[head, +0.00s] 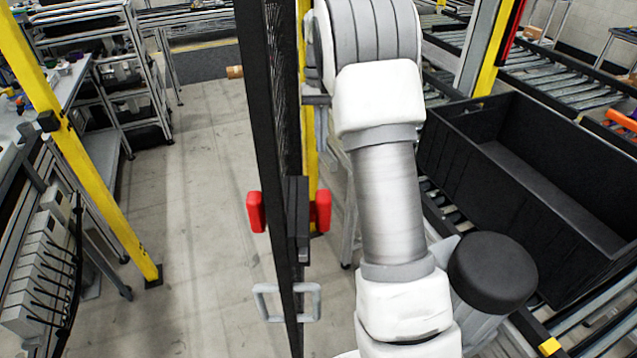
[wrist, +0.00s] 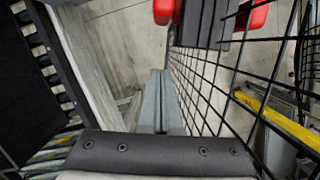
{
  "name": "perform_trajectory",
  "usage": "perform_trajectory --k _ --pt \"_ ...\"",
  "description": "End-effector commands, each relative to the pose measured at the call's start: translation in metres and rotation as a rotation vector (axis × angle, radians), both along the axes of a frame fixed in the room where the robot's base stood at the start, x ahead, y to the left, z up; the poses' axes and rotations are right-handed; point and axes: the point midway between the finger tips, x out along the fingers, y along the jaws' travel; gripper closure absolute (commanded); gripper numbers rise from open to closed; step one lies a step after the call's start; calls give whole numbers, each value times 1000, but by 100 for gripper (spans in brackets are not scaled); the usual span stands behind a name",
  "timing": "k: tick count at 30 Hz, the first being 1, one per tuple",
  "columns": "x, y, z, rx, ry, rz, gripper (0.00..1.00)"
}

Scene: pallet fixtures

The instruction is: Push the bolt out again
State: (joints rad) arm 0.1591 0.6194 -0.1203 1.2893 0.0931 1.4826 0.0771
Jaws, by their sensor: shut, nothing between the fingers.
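The bolt (head: 299,222) is a black slide latch on the edge of an open mesh door (head: 267,110). It has a red handle (head: 255,212) on the left side of the door and another red handle (head: 321,210) on the right side. In the wrist view the bolt (wrist: 207,20) and both red handles show at the top edge, partly cut off. My gripper (wrist: 159,76) is shut and empty, alongside the mesh and apart from the bolt. My gripper is hidden in the head view, where only my arm shows. I cannot tell how far the bolt sticks out.
A grey pull handle (head: 288,302) sits on the door below the bolt. A yellow post (head: 85,150) stands at left. A large black bin (head: 540,170) on a roller conveyor is at right. The floor (head: 190,200) left of the door is clear.

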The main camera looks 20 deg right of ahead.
Motion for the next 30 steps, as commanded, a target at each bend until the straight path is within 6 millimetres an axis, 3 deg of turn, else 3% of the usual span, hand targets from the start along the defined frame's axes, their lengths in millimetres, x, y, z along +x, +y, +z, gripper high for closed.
perform_trajectory --k 14,22,30 --pt "-24 10 -92 1 3 1 100" --pt "-51 20 -88 0 0 1 100" --pt "-59 23 -89 0 -2 1 100"
